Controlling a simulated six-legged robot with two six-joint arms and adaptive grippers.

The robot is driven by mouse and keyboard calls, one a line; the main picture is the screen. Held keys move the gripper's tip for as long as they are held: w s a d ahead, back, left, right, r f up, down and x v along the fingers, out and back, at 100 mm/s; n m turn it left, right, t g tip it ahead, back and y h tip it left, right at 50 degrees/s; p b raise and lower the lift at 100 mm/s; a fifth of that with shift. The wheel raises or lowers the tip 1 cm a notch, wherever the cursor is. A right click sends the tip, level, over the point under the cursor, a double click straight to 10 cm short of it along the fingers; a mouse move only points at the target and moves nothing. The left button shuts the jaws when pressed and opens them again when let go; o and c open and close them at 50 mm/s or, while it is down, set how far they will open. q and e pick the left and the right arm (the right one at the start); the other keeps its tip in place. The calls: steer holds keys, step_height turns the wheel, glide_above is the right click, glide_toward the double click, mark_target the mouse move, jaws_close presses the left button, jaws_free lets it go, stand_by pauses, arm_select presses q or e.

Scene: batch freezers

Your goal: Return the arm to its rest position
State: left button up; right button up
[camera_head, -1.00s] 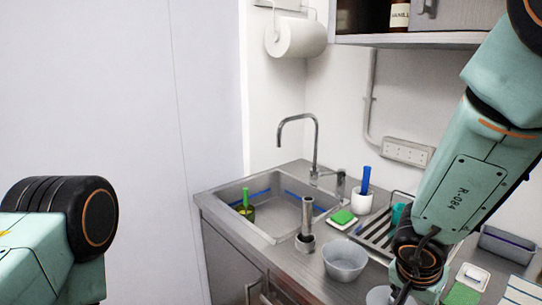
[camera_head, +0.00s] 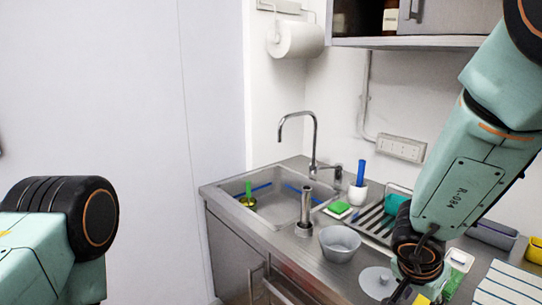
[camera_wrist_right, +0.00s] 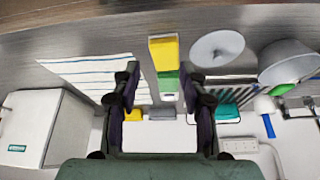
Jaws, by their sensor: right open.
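My right arm (camera_head: 472,170) comes in from the right in the head view and hangs bent down over the counter. Its gripper is mostly cut off at the bottom of that view. In the right wrist view my right gripper (camera_wrist_right: 160,75) is open, its two fingers apart with nothing held between them.
The steel counter holds a sink (camera_head: 270,205) with a tap (camera_head: 314,135), a grey bowl (camera_head: 340,244), a round lid (camera_head: 377,283), a drying rack (camera_head: 375,222) and a striped cloth (camera_head: 510,285). A shelf (camera_head: 405,41) overhangs the right side. A white wall (camera_head: 90,90) fills the left.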

steer(key=s+d+f+n+t+b, duration=0.1)
steer(key=s+f+n+b, duration=0.2)
steer(key=f, duration=0.5)
steer(key=s+d+f+n+t+b, duration=0.1)
steer(key=s+f+n+b, duration=0.2)
steer(key=f, duration=0.5)
steer(key=s+a+f+n+g+y+b, duration=0.2)
steer(key=s+a+f+b, duration=0.1)
steer(key=s+f, duration=0.7)
steer(key=s+a+f+n+g+y+b, duration=0.2)
steer(key=s+a+f+g+b, duration=0.1)
steer(key=s+f, duration=0.8)
steer(key=shift+s+a+n+b, duration=0.4)
steer(key=shift+a+b, duration=0.25)
steer(key=shift+b, duration=0.55)
steer(key=shift+f, duration=0.1)
